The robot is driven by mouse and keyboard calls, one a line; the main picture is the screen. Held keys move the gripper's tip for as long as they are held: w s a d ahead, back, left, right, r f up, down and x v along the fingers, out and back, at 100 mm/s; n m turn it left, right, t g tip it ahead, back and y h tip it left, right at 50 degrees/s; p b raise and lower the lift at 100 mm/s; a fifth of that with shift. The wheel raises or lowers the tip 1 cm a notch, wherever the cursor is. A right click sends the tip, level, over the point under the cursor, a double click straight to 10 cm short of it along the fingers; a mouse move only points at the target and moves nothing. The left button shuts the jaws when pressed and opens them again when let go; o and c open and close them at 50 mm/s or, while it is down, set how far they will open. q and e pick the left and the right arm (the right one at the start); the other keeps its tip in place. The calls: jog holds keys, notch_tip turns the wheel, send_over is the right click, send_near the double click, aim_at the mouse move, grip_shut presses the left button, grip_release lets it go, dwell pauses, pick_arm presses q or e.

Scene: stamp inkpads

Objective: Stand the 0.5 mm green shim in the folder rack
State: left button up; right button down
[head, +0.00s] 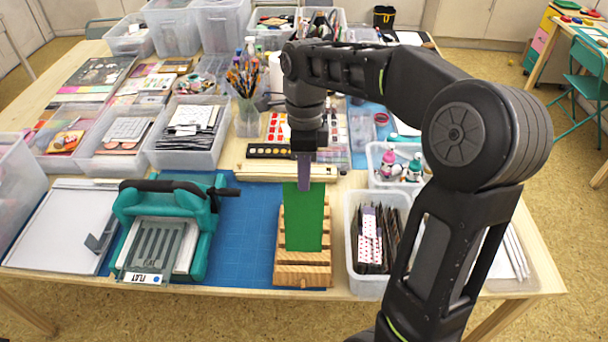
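The green shim (304,222) is a thin, plain green sheet, upright and facing me. My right gripper (304,184) comes down from above and is shut on its top edge. The folder rack (303,272) is a wooden block with slots running across, on the blue mat. The shim stands over the rack's middle and hides most of its rear slats. Its lower edge meets a front slat in the picture; I cannot tell whether it is in a slot or just above. My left gripper is not in view.
A teal press (168,225) marked FLAT stands left of the rack. A clear bin of patterned folders (372,240) stands close on the right. A paint set (277,127) and a brush cup (247,115) are behind. Blue mat (245,240) is bare between press and rack.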

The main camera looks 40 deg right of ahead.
aim_at(304, 194)
jog(key=shift+s+a+f+b, duration=0.15)
jog(key=shift+f+b, duration=0.9)
jog(key=shift+f, duration=0.55)
jog(key=shift+s+a+f+b, duration=0.1)
jog(key=shift+s+f+b, duration=0.1)
jog(key=shift+f+b, duration=1.1)
jog(key=shift+s+a+f+b, duration=0.15)
jog(key=shift+f+b, duration=0.6)
jog(key=shift+f, duration=1.15)
jog(key=c, duration=2.1)
grip_release()
jog(key=shift+c, duration=0.2)
jog(key=o, duration=0.5)
jog(key=shift+o, duration=0.2)
jog(key=shift+r, duration=0.1)
jog(key=shift+w+d+r+p, duration=0.1)
jog(key=shift+w+r+p, duration=0.05)
jog(key=shift+r+p, duration=1.05)
jog(key=shift+w+d+r+p, duration=0.1)
jog(key=shift+r+p, duration=0.95)
jog(key=shift+r, duration=0.15)
